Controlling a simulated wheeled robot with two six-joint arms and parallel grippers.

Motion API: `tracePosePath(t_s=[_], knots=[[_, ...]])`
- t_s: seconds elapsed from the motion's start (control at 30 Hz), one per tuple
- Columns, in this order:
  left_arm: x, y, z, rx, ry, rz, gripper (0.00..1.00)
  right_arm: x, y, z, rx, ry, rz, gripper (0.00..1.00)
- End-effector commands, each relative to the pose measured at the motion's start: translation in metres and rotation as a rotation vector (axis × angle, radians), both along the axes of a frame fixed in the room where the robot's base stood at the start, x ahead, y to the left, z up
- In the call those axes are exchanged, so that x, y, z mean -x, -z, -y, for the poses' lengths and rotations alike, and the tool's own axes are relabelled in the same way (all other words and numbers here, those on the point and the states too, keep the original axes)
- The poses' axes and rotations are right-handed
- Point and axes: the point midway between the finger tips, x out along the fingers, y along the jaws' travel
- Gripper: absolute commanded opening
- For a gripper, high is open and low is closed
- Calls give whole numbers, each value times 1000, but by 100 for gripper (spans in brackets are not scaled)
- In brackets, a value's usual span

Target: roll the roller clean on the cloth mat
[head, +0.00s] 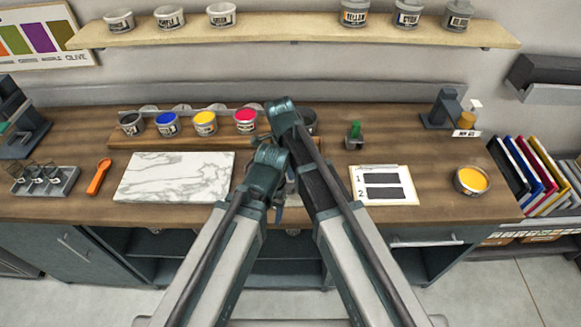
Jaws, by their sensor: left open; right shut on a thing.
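My two arms reach in from the bottom and their ends overlap at the middle of the bench, hiding much of what lies there. My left gripper (279,203) is the lower one, open, at the front edge of the bench. My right gripper (289,180) is largely hidden behind the arm links. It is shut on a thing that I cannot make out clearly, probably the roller. I cannot make out the cloth mat; the arms may cover it. A white marbled slab (174,177) lies flat to the left of the grippers, apart from them.
Several ink tins, including a yellow one (205,122), stand on a wooden rack behind. A card with two dark bars (383,185) and an open yellow tin (470,180) are right. An orange spatula (99,176) and a jar tray (44,182) are left. A shelf (290,32) hangs above.

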Motion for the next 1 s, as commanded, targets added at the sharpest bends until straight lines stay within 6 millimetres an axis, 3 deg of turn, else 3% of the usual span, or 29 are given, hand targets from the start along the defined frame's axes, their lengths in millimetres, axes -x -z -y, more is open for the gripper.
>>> tracePosePath(t_s=[1.0], knots=[[0, 11, 0, 0, 0, 0, 61, 0, 11, 7, 0, 1, 0, 0]])
